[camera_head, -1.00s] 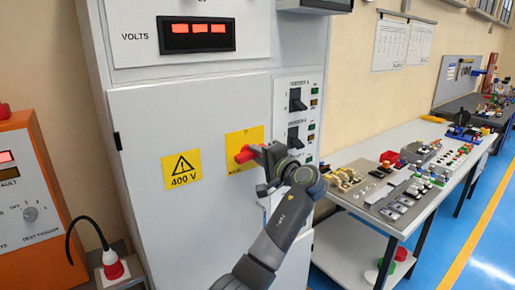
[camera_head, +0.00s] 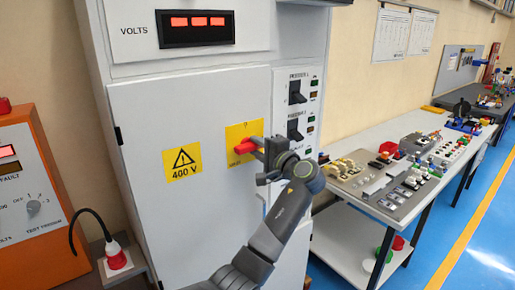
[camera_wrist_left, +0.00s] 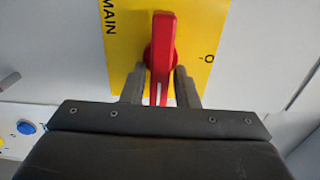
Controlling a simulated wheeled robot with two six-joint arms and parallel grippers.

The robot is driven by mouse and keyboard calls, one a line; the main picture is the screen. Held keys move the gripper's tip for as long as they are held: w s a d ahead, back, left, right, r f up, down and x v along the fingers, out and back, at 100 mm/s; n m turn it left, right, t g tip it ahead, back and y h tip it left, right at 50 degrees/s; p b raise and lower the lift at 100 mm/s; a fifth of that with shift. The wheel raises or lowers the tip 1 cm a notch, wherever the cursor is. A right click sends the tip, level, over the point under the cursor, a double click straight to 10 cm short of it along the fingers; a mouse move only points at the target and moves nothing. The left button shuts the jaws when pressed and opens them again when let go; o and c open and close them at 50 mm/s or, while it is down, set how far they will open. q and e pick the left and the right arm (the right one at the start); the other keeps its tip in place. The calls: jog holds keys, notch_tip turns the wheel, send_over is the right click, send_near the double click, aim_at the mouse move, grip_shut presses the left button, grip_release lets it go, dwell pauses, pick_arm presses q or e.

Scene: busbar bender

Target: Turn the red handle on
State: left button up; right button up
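The red handle (camera_head: 246,146) is on a yellow plate (camera_head: 236,134) on the grey cabinet door. It lies roughly level in the head view. In the left wrist view the red handle (camera_wrist_left: 162,50) runs up and down the picture, with "MAIN" and "O" printed on the plate (camera_wrist_left: 128,60). My left gripper (camera_head: 264,158) is at the handle from the right. In the wrist view its two fingers (camera_wrist_left: 160,88) stand apart on either side of the handle's near end, with a narrow gap on the left side. Contact on the right side is unclear. My right gripper is not in view.
The cabinet has a red-lit volts display (camera_head: 196,29), a 400 V sign (camera_head: 182,162) and black switches (camera_head: 297,92) right of the door. A table (camera_head: 345,150) with parts stands to the right. An orange unit (camera_head: 30,190) is at the left.

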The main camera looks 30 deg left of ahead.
pick_arm(q)
jog(key=shift+o, duration=1.1)
jog(key=shift+d, duration=0.15)
jog(key=shift+s+d+f+b, duration=0.15)
jog(key=shift+d+b, duration=0.2)
jog(key=b+v, duration=0.6)
jog(key=v, duration=1)
jog(key=shift+d+b, duration=0.25)
jog(key=shift+b, duration=0.05)
